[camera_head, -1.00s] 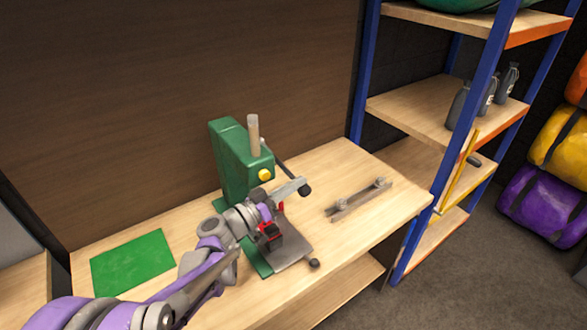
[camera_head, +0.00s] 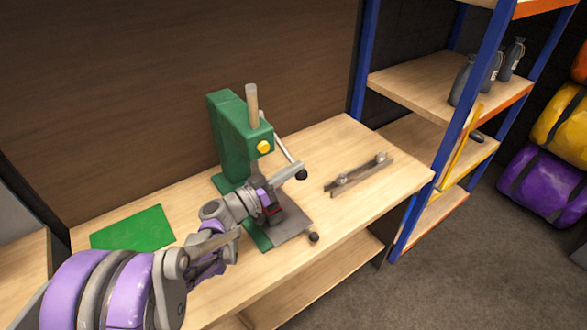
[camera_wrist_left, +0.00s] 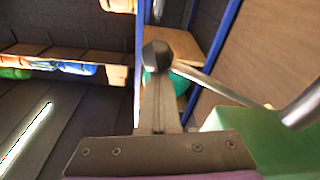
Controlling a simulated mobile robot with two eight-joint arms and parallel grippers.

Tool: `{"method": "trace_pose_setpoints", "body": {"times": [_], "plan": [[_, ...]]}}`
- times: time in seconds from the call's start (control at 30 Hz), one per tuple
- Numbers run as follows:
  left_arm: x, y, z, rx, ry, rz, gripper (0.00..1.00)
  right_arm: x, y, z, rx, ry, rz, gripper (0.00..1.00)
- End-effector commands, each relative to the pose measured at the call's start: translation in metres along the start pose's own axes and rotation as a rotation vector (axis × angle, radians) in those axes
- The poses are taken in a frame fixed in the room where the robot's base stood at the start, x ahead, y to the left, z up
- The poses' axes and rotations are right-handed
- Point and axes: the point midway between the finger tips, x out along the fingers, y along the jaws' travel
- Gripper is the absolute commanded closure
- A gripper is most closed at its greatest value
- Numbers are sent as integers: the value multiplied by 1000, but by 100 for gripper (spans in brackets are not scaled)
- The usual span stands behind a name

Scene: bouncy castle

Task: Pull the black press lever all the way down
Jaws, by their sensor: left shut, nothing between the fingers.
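The green press (camera_head: 232,140) stands on the wooden table. Its lever is a metallic rod (camera_head: 286,149) that slopes down to the right from the press head and ends in a black ball knob (camera_head: 301,175). In the left wrist view the black knob (camera_wrist_left: 157,55) sits right at the fingertips, with the rod (camera_wrist_left: 225,88) running off to the right. My left gripper (camera_head: 295,172) is shut and empty, its tips against or just beside the knob; I cannot tell if they touch. The knob is not between the fingers. My right gripper is out of view.
A metal bar with bolts (camera_head: 358,174) lies to the right. A green mat (camera_head: 133,229) lies to the left. A blue-posted shelf (camera_head: 420,88) stands at the right.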

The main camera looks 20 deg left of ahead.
Motion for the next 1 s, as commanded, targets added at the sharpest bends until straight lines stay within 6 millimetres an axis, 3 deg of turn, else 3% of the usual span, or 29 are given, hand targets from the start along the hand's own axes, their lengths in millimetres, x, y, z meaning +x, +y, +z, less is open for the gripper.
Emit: {"method": "trace_pose_setpoints", "body": {"times": [0.07, 0.2, 0.43, 0.5, 0.7, 1.0], "plan": [[-2, 0, 6, 8, -14, -4, 100, 1, 0, 1, 0, -1, 0, 50], [1, 0, -2, 9, -12, -3, 100, -4, 0, -4, 0, 3, 0, 50], [21, -1, -52, 8, 3, 5, 100, -34, 0, -38, 0, 35, 0, 50], [-7, -3, -39, 4, -3, -3, 100, -23, 0, -25, 0, 22, 0, 50], [-52, -4, -36, 2, -3, -2, 100, -14, 0, -15, 0, 13, 0, 50], [-83, -3, -39, 1, -1, 3, 100, -11, 0, -11, 0, 9, 0, 50]]}}
